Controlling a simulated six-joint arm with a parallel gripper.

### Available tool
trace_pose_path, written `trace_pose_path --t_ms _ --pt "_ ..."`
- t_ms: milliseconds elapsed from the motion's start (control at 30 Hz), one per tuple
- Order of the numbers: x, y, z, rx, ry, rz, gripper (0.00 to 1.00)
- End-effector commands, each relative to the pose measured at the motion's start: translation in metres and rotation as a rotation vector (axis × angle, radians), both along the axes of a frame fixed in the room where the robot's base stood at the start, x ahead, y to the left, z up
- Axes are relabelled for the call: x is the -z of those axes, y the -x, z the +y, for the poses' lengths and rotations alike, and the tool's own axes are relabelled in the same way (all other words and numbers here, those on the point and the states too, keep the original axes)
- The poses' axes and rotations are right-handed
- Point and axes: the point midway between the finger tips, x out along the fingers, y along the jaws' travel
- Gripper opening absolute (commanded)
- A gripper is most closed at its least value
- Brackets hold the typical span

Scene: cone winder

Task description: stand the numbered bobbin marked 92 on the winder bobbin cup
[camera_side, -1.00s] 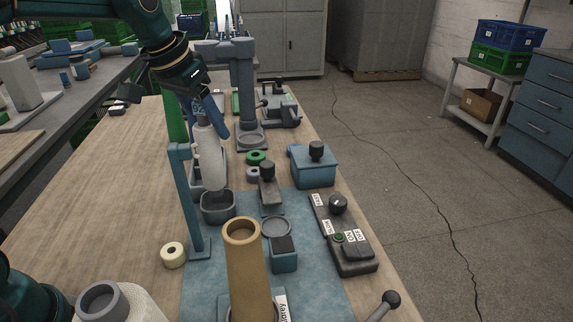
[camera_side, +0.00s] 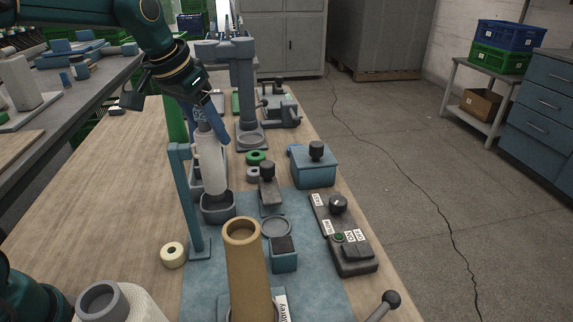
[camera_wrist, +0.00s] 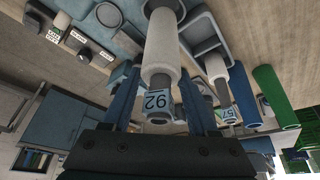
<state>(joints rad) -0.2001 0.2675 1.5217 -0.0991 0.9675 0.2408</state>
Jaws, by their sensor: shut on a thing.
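The bobbin marked 92 has a white wound body and a grey end with a blue number label; it shows in the wrist view (camera_wrist: 160,55) and the side view (camera_side: 212,165). My gripper (camera_wrist: 158,108) is shut on its labelled end, with a blue finger on each side; it also shows in the side view (camera_side: 208,124). The bobbin hangs nearly upright, slightly tilted. Its lower end is at the mouth of a grey rounded cup (camera_side: 218,209), hidden behind the front rim. I cannot tell whether it touches the cup floor.
A bobbin marked 57 (camera_wrist: 227,113) stands nearby, with a green cylinder (camera_wrist: 275,95) beyond it. A blue post (camera_side: 186,200) rises left of the cup. A tan tube (camera_side: 246,270) stands in front, and a control box (camera_side: 345,240) lies right.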

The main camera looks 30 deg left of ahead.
Motion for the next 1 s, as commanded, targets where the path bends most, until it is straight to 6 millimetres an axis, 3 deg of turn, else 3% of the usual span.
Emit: trace_pose_path --t_ms 433,1000 --pt "0.017 0.001 0.0 0.0 0.0 0.002 0.1" --pt "0.019 0.0 0.0 0.0 0.0 0.0 0.1"
